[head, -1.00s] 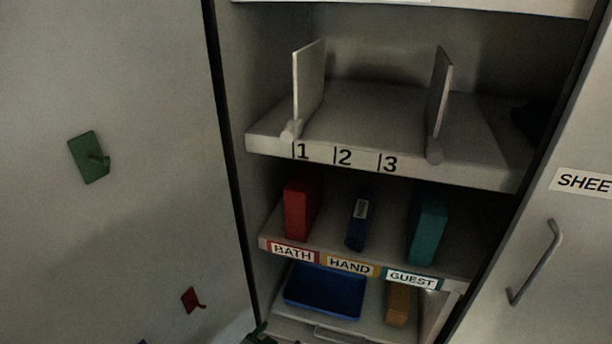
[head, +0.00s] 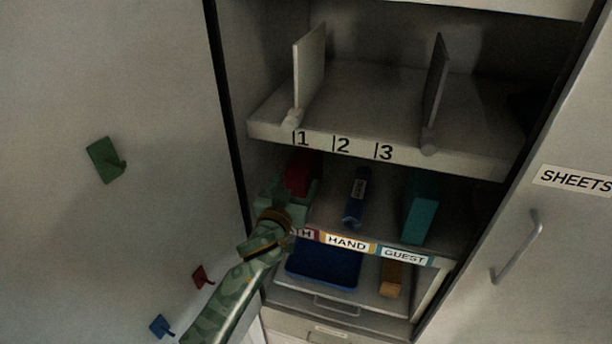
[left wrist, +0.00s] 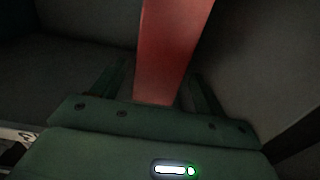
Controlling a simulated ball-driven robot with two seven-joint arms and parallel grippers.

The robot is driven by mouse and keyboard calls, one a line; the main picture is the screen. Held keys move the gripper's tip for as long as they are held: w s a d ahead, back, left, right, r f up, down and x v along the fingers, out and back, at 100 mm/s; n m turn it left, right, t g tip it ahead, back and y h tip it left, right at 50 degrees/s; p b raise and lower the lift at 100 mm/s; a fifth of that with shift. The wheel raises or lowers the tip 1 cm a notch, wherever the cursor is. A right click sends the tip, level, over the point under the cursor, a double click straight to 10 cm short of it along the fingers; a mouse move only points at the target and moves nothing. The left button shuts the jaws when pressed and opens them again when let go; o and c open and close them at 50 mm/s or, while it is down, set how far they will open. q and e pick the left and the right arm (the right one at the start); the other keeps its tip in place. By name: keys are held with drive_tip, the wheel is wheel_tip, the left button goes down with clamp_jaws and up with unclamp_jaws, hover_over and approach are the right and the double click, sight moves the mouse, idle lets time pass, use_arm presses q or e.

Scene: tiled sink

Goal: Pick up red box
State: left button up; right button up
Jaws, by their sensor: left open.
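The red box (head: 300,172) stands upright on the middle shelf, above the BATH label, with its lower part hidden behind my left gripper. My left gripper (head: 297,188) reaches up from the lower left and is right at the front of the box. In the left wrist view the red box (left wrist: 172,50) rises between the two green fingers of my left gripper (left wrist: 160,85). The fingers are open, one on each side of the box. I cannot tell whether either finger touches it. My right gripper is not in view.
On the same shelf stand a dark blue item (head: 355,198) and a teal box (head: 420,207). Below are a blue tray (head: 322,264) and an orange-brown block (head: 391,279). The numbered shelf (head: 362,140) with upright dividers is above. The cabinet's left wall is close to my arm.

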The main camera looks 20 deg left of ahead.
use_arm(q)
drive_tip(key=w, duration=0.5)
drive_tip(key=shift+w+d+f, duration=0.2)
drive_tip(key=shift+w+f, duration=0.05)
drive_tip(key=c, duration=1.3)
